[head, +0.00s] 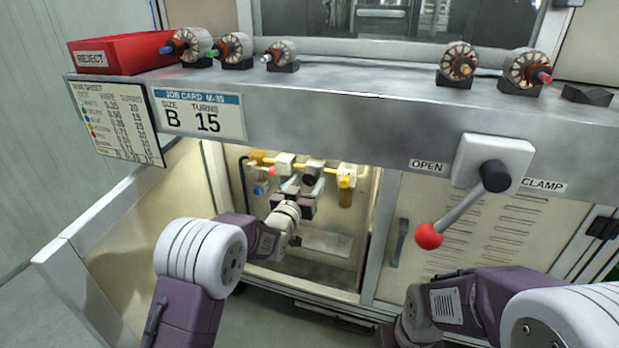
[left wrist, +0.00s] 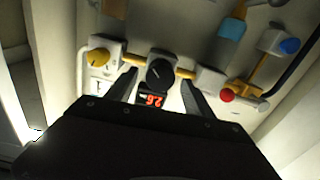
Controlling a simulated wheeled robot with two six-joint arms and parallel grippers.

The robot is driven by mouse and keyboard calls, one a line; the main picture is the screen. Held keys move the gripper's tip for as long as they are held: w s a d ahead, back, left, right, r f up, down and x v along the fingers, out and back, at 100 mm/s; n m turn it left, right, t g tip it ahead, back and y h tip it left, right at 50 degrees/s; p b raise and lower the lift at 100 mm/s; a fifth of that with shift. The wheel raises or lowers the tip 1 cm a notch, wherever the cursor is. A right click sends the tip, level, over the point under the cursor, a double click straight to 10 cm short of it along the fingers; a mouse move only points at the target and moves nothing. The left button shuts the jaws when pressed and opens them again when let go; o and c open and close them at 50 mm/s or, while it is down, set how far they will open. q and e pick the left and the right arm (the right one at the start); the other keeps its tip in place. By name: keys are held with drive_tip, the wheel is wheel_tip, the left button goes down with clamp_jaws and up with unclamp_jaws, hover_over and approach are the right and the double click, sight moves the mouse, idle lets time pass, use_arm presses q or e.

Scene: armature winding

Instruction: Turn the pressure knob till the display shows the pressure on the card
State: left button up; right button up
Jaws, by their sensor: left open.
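The black pressure knob (head: 312,172) is on the yellow air pipe inside the open lower cabinet. It also shows in the left wrist view (left wrist: 160,73), with a light pointer line on its face. A small display with red digits (left wrist: 151,99) sits beside the knob and appears turned over in that view; I cannot read it surely. My left gripper (head: 297,196) reaches into the cabinet. Its two open fingers (left wrist: 160,85) stand on either side of the knob and display; I cannot tell whether they touch. My right gripper is not in view.
A yellow knob (left wrist: 98,56), a red knob (left wrist: 227,95) and a blue-ended valve (left wrist: 288,46) flank the black knob. The cabinet frame surrounds my left arm. Above are a job card (head: 198,112), a red reject bin (head: 120,53), several armatures and a red-balled clamp lever (head: 429,236).

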use_arm(q)
drive_tip(key=shift+f+x, duration=0.2)
drive_tip(key=shift+x, duration=1)
clamp_jaws()
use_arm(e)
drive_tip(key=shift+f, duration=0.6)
use_arm(q)
drive_tip(key=shift+m, duration=0.3)
drive_tip(key=m, duration=0.9)
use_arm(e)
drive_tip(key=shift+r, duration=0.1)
use_arm(q)
drive_tip(key=shift+m, duration=0.3)
unclamp_jaws()
